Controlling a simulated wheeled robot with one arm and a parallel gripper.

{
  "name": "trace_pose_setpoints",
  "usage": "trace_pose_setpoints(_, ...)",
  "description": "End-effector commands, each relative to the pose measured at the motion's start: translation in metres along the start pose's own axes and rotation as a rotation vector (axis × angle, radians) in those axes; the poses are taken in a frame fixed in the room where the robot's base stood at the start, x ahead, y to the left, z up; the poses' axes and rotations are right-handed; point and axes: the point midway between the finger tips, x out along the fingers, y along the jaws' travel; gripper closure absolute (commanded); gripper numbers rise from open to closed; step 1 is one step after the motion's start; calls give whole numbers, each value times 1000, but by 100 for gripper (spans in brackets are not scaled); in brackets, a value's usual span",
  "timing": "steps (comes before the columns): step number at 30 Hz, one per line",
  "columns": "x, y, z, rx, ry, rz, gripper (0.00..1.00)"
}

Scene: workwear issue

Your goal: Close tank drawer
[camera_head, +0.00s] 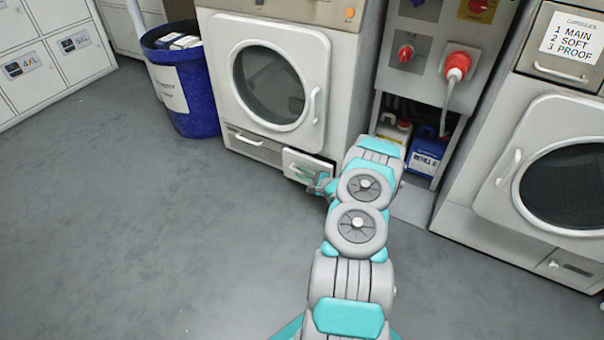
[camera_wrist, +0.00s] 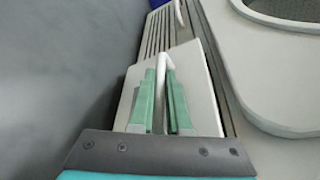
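The tank drawer (camera_head: 306,161) is a small white front at the lower right of the left machine, below its round door. It seems to stand out a little from the grille beside it. In the wrist view the white drawer front (camera_wrist: 207,92) fills the middle, with its pale bar handle (camera_wrist: 163,62) upright on it. My gripper (camera_head: 319,183) is at the drawer front. In the wrist view its green fingers (camera_wrist: 164,95) stand close together on both sides of the handle and look shut on it.
The left machine's round door (camera_head: 271,84) is shut above the drawer. A blue bin (camera_head: 196,92) stands to its left. Right of the drawer, a recess holds a blue refill container (camera_head: 425,153) and a pale canister (camera_head: 393,130). The grey floor (camera_head: 150,230) on the left is clear.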

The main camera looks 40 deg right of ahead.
Motion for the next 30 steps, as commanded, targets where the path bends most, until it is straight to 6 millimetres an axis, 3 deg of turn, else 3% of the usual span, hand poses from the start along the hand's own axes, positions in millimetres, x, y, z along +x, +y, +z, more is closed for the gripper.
trace_pose_setpoints(3,0,0,0,0,0,0,100)
trace_pose_setpoints(30,0,0,0,0,-1,1,100)
